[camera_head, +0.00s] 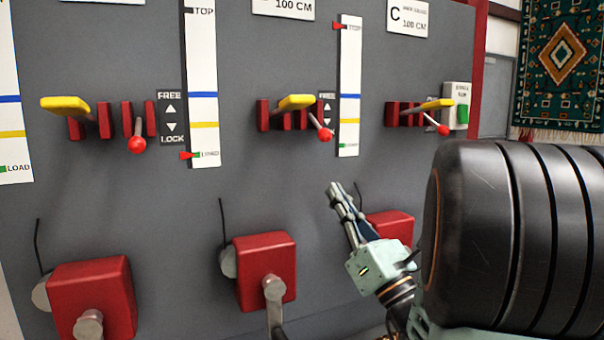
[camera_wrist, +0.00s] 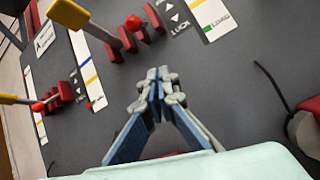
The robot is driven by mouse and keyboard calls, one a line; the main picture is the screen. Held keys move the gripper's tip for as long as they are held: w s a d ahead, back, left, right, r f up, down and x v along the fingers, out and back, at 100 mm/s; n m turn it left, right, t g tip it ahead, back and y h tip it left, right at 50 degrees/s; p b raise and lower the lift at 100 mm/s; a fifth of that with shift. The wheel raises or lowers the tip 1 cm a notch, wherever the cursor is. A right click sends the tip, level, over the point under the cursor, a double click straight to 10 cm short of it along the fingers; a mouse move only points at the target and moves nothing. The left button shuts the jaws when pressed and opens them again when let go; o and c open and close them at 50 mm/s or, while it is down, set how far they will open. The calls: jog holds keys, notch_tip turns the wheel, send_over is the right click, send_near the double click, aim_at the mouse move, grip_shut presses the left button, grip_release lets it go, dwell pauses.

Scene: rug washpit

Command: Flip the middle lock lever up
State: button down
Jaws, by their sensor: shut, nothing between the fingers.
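The middle lock lever (camera_head: 321,131) is a short metal rod with a red ball on its end. It tilts down and to the right, beside the lower part of its FREE/LOCK label (camera_head: 326,107). The lever also shows in the wrist view (camera_wrist: 132,22), at the top, left of its label (camera_wrist: 175,15). My gripper (camera_head: 335,187) is shut and empty, below and slightly right of the red ball in the head view. In the wrist view its closed fingertips (camera_wrist: 158,74) are apart from the lever, which lies above and left of them.
A yellow handle (camera_head: 296,102) projects just left of the middle lever. Similar red-balled levers stand at the left (camera_head: 137,143) and right (camera_head: 442,129). Red boxes (camera_head: 265,262) project from the panel below. Bare grey panel lies between the levers and boxes.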

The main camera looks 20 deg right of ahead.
aim_at(318, 126)
jog(key=shift+s+a+y, duration=0.25)
jog(key=shift+a, duration=0.3)
jog(key=shift+s+a+y, duration=0.25)
jog(key=shift+a, duration=0.25)
jog(key=w+r, duration=0.4)
jog(key=r, duration=0.4)
jog(key=shift+w+p, duration=0.3)
jog(key=shift+p, duration=0.15)
jog(key=shift+r+p, duration=0.2)
jog(key=shift+p, duration=0.1)
